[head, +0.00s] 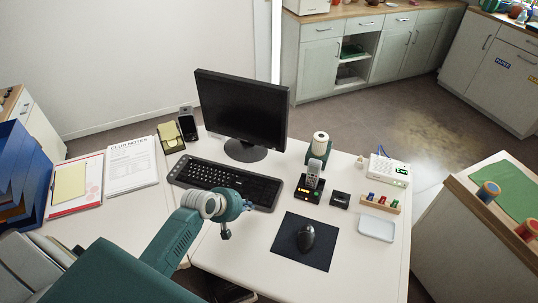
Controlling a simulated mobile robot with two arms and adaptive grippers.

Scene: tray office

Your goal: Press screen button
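The black monitor (242,106) stands upright at the back of the white desk, its screen dark. I cannot make out a separate button on its frame. My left gripper (225,234) hangs from the teal and white arm over the desk, in front of the keyboard and well below the monitor in the picture. It is apart from the monitor; its fingers are small and dark, so whether they are open is unclear. My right gripper is not in view.
The keyboard (225,182) lies between my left gripper and the monitor. Papers (132,169) lie left.

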